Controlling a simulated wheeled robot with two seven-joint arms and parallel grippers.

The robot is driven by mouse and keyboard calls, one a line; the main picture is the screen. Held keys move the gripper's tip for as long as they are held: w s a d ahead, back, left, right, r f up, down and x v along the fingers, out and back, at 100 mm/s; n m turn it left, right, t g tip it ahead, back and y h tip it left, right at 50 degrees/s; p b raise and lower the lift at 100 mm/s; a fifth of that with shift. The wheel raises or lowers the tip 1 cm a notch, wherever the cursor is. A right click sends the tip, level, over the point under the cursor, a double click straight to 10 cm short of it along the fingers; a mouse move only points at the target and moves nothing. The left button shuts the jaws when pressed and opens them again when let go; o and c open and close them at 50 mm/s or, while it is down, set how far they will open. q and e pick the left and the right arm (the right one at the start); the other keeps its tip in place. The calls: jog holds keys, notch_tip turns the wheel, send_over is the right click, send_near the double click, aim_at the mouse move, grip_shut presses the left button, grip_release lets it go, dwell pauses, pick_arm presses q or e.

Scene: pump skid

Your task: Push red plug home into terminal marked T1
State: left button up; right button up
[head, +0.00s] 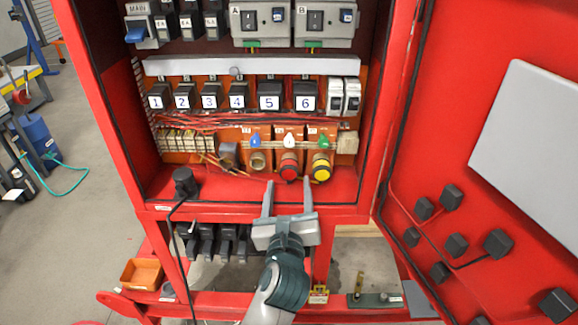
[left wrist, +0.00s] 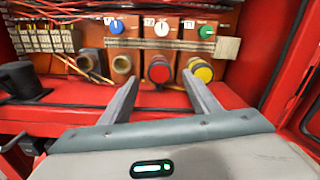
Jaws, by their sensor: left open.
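The red plug (head: 289,168) sits at the middle of a row of round terminals low inside the red cabinet, below a white knob. It also shows in the left wrist view (left wrist: 159,70). A yellow plug (head: 321,168) is right of it, below a green knob. An open brownish terminal (head: 257,160) is left of it, below a blue knob.
Red wires and numbered relays (head: 240,95) fill the panel above. A black plug with a cable (head: 184,182) stands on the cabinet ledge at left. The open red door (head: 455,130) is at right. An orange bin (head: 142,273) is at lower left.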

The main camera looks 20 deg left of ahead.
aim_at(289, 175)
pick_arm(q)
jog(key=shift+p+x, duration=0.95)
jog(key=shift+x, duration=2.45)
jog(key=shift+c, duration=0.5)
jog(key=c, duration=1.1)
jog(key=o, duration=0.5)
jog(key=shift+c, duration=0.2)
jog(key=c, duration=0.4)
jog(key=shift+o, duration=0.2)
jog(key=shift+s+d+f, duration=0.1)
jog(key=shift+s, duration=0.1)
jog(key=shift+v, duration=0.85)
jog(key=shift+s, duration=0.1)
